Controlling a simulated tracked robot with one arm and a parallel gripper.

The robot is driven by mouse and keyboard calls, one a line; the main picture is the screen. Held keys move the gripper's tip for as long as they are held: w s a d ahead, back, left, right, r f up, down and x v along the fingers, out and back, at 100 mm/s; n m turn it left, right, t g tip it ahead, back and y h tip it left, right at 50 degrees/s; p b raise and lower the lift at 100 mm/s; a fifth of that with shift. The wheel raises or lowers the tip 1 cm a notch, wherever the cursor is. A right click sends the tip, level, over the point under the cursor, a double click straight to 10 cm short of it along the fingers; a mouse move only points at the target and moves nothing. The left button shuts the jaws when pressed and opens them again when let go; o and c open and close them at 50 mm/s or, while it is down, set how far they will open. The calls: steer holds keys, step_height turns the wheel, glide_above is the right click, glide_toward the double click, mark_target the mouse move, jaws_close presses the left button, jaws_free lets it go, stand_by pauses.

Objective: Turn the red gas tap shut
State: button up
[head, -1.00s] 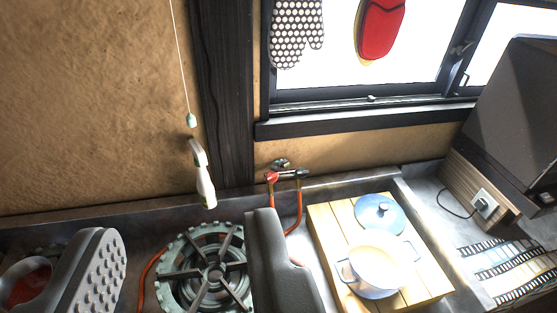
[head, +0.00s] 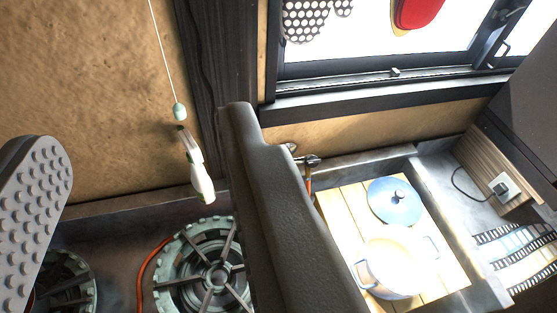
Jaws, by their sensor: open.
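The gas tap (head: 312,161) is on the wall below the window, right of the dark post. Only its dark right end and a small metal part show. Its red part is hidden behind the right finger of my gripper (head: 141,128). My gripper is open and empty, with a studded pad on the left finger and a dark, smooth right finger. The right finger overlaps the tap in the picture; I cannot tell whether they touch. An orange hose (head: 308,184) drops from the tap and passes behind that finger.
A gas burner (head: 215,275) lies low between the fingers. A wooden board (head: 340,205) with a pot (head: 395,265) and blue lid (head: 394,203) is at right. A window sill (head: 350,100) juts above.

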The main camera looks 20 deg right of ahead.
steer(key=shift+o, duration=0.5)
steer(key=shift+w+f, duration=0.2)
steer(key=shift+w, duration=0.1)
steer(key=w+d+f+t+b, duration=0.1)
steer(key=w+d+f, duration=0.3)
steer(key=w+f, duration=0.7)
steer(key=w+d+f+b, duration=0.2)
steer(key=w+d+f, duration=0.1)
steer(key=w+f, duration=0.8)
steer(key=w+d+f+m+t+h+b, duration=0.15)
steer(key=d+f, duration=0.25)
steer(key=f, duration=1.1)
steer(key=s+d+f+m+h+b, duration=0.1)
steer(key=d+f+m+h, duration=0.15)
steer(key=f, duration=1.25)
steer(key=shift+d+b+x, duration=0.15)
steer(key=shift+x, duration=3.45)
steer(key=shift+d+b+x, duration=0.15)
steer(key=shift+d+x, duration=0.05)
steer(key=shift+x, duration=3.4)
steer(key=c, duration=0.9)
